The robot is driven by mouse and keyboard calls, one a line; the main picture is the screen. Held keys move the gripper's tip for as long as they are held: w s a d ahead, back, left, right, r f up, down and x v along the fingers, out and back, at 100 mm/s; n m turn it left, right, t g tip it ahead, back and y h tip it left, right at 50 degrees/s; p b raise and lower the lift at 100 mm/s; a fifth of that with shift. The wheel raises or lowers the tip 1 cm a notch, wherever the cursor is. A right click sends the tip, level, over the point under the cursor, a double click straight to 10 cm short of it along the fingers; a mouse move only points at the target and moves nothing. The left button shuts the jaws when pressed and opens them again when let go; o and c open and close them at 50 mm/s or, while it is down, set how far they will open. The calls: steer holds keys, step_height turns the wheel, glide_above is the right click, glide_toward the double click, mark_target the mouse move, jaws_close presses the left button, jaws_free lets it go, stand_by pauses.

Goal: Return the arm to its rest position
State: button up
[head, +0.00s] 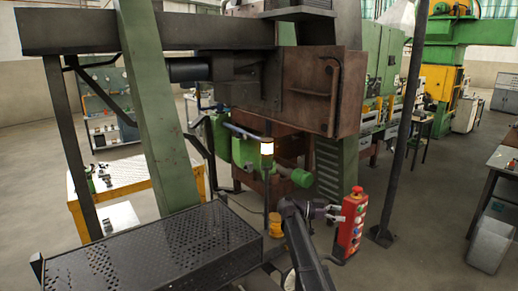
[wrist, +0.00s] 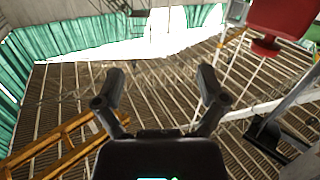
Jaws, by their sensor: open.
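My arm rises from the bottom of the head view, black and bent. My gripper (head: 328,211) is at its end, just left of a red control box (head: 353,222) with several coloured buttons. The gap between them is too small to judge. In the wrist view my gripper (wrist: 158,88) has its two dark fingers spread wide, with nothing between them.
A black perforated platform (head: 150,262) lies left of my arm. A large furnace machine with a rusty door (head: 322,90) stands ahead. A dark post (head: 403,130) stands right.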

steer(key=s+f+n+t+y+b, duration=0.1)
steer(key=s+f+n+y+b, duration=0.3)
steer(key=s+f+n+y, duration=0.75)
steer(key=s+a+f+n+t+y+b, duration=0.1)
steer(key=s+a+f+n+y+b, duration=0.3)
steer(key=s+a+f+n, duration=0.3)
steer(key=s+a+f+y, duration=0.1)
steer(key=s+a+f, duration=0.3)
steer(key=s+f, duration=0.3)
steer(key=shift+s+a, duration=0.2)
steer(key=shift+s, duration=0.25)
steer(key=shift+y, duration=0.25)
stand_by(0.7)
